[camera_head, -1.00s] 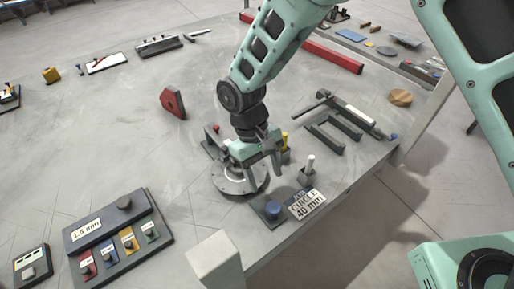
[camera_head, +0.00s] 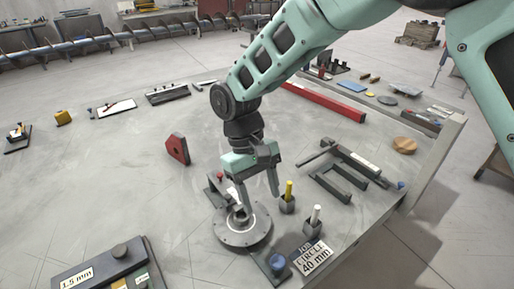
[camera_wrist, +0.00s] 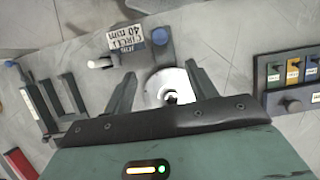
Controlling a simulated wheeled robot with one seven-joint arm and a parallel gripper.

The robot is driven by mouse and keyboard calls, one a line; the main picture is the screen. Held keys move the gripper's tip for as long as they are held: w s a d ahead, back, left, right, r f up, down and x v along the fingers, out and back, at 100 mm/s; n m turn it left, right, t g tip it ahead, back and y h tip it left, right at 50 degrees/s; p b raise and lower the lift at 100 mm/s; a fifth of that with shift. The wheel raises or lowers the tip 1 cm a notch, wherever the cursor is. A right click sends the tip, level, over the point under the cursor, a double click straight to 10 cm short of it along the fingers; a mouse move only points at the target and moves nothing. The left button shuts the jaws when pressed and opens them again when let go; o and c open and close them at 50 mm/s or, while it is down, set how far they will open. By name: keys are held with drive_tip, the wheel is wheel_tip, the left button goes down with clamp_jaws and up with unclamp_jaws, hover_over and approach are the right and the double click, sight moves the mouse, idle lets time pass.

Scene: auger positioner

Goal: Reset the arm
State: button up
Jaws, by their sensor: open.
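My gripper (camera_head: 258,194) points down above the round metal turntable (camera_head: 243,228) on the grey table (camera_head: 120,180). Its two fingers are apart, with nothing seen between them. In the wrist view my gripper (camera_wrist: 163,85) shows both fingers spread, with the pale disc of the turntable (camera_wrist: 166,84) and its dark centre between and beyond them. Part of the turntable is hidden by the gripper.
Close on the right stand a yellow marker (camera_head: 289,190) and a white marker (camera_head: 316,214) in holders, a blue knob (camera_head: 277,262) and a "CIRCLE 40 mm" card (camera_head: 313,257). A red block (camera_head: 177,148) lies left.

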drive_tip(key=s+d+r+t+y, duration=0.1)
drive_tip(key=s+d+r, duration=0.3)
drive_tip(key=s+d, duration=0.2)
drive_tip(key=s+d+r+t+y, duration=0.2)
drive_tip(key=s+d+r, duration=0.2)
drive_tip(key=s, duration=0.6)
drive_tip(key=shift+s+d+r+n, duration=0.35)
drive_tip(key=shift+d+r+n, duration=0.05)
drive_tip(key=shift+d, duration=0.45)
drive_tip(key=shift+s+d+f+t, duration=0.1)
drive_tip(key=shift+s+d+t, duration=0.2)
drive_tip(key=shift+w, duration=0.1)
